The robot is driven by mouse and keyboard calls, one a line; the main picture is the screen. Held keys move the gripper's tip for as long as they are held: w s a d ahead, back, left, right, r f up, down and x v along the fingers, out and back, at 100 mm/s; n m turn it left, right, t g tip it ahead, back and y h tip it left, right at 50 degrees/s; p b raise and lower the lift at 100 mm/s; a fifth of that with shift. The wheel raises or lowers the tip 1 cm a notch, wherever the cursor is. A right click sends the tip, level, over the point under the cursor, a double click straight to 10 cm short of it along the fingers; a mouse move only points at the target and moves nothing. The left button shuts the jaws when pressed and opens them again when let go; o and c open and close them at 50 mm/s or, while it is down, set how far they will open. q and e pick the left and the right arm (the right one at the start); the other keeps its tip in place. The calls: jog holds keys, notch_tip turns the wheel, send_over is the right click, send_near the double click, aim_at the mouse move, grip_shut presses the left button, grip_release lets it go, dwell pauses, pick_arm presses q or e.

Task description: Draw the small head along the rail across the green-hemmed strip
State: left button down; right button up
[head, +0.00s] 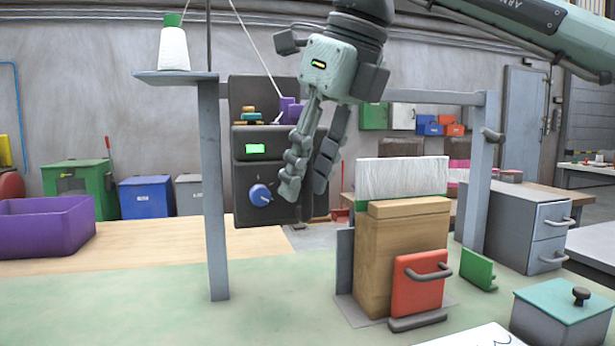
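A dark upright machine unit (251,143) stands in the middle left, with a lit green display and a blue knob (261,194). A small purple part (290,109) sits near its top; I cannot tell if this is the small head. A grey horizontal rail (436,97) runs to the right post. My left gripper is out of view.
A grey post (213,190) carries a thread cone (174,48) on a shelf. A red handled plate (420,283), a green plate (478,268) and a teal-lidded box (563,307) stand at the right. A purple bin (45,226) is at the left. The front-left green tabletop is clear.

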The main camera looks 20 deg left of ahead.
jog(key=shift+a+f, duration=0.1)
jog(key=shift+f, duration=0.15)
grip_shut()
dwell(0.3)
